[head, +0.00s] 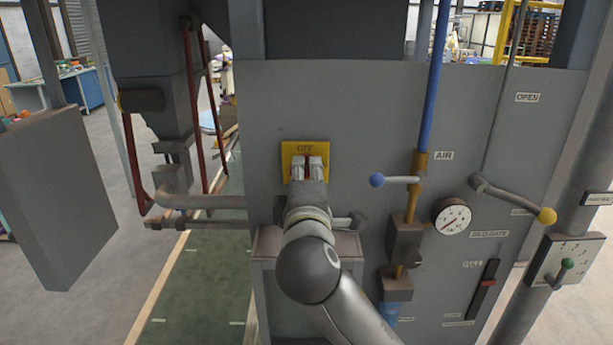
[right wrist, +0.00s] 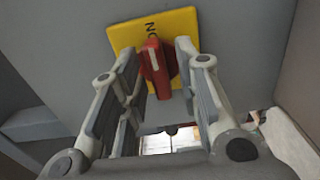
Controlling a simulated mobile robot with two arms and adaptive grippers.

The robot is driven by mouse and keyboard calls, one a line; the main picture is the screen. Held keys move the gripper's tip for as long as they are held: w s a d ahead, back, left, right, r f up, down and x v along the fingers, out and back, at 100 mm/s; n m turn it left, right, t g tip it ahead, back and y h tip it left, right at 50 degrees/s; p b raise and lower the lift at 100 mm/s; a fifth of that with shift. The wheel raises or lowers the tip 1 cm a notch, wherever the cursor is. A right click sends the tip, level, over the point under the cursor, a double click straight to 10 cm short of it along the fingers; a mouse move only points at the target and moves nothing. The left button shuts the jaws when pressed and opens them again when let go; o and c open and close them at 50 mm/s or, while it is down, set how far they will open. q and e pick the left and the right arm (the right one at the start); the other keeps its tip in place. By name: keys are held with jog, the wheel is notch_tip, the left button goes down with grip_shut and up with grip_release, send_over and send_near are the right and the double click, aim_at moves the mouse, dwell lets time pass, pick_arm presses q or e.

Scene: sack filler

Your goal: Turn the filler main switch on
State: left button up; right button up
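The filler main switch is a yellow plate (head: 303,147) on the grey panel. In the right wrist view the yellow plate (right wrist: 185,28) shows part of an ON marking. Its red handle (right wrist: 154,68) stands between the fingers of my right gripper (right wrist: 157,62). These fingers are apart, one on each side of the handle; whether either touches it is unclear. My left gripper is not in view.
Right of the switch, the grey panel (head: 355,95) carries a blue-knobbed air lever (head: 400,180), a gauge (head: 452,217), a yellow-knobbed lever (head: 515,200) and a red-marked slider (head: 487,284). A bent grey pipe (head: 205,201) lies to the left. A control box (head: 565,260) stands far right.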

dwell(0.3)
jog(key=s, duration=1.2)
